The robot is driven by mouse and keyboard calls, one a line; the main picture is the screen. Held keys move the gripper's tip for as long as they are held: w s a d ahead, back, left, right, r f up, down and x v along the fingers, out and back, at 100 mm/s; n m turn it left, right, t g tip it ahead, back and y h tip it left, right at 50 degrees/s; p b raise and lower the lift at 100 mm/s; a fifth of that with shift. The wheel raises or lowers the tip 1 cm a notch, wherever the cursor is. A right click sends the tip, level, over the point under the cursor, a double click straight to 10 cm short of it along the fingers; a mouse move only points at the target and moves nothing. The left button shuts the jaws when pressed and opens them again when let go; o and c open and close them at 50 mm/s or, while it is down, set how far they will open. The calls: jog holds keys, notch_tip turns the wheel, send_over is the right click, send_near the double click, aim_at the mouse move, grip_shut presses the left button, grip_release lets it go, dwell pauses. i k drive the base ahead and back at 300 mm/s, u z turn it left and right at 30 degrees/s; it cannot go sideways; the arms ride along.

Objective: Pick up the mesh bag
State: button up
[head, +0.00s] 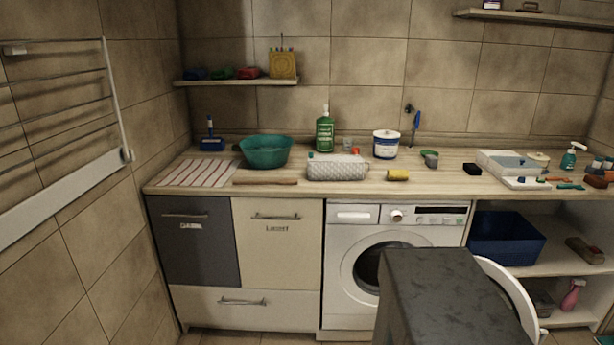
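A pale grey-white bag with a net-like pattern (337,168) lies on the wooden counter, near its front edge and above the left side of the washing machine. It looks like the mesh bag and is plump and longer than it is tall. Small red and teal items show at its top edge; I cannot tell whether they are in it or behind it. My gripper is not in view.
A teal bowl (265,151) stands left of the bag, a yellow roll (397,175) right of it. A green bottle (325,133) and white tub (386,145) stand behind. A dark marbled block (440,290) stands before the washing machine (350,240).

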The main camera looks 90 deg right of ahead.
aim_at(348, 168)
jog(key=u, duration=0.45)
jog(key=k, duration=2)
jog(key=z, duration=1.25)
